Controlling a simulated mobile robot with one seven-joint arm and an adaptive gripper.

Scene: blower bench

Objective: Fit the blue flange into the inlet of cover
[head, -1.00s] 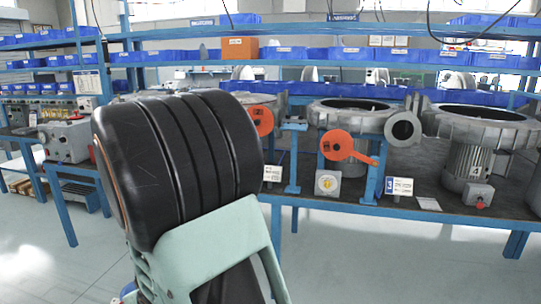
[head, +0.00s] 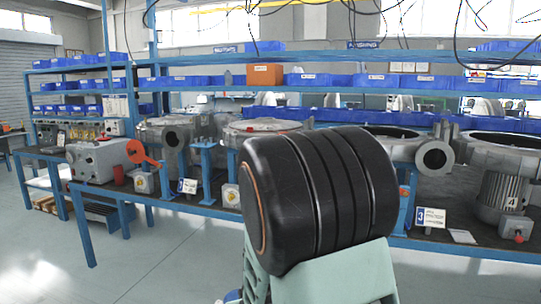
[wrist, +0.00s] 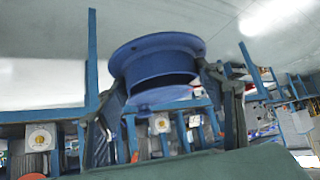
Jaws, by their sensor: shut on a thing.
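The blue flange (wrist: 158,58) is in the wrist view, a round rim with a short collar. My gripper (wrist: 166,80) is shut on it, with a dark finger at each side. In the head view my dark arm hides the gripper and the flange. Several grey blower housings stand on the bench: one at far left (head: 168,135), one left of my arm (head: 262,126), one partly behind it (head: 400,135), and one at right (head: 495,150) above a ribbed motor marked 4. Which one is the cover is not clear. The flange is apart from all of them.
The blue-framed bench (head: 460,244) runs across the view. A grey machine (head: 96,160) and an orange disc with a handle (head: 138,152) are at left. A numbered sign (head: 431,217) stands at right. Blue bins (head: 335,80) line the shelves. The front floor is clear.

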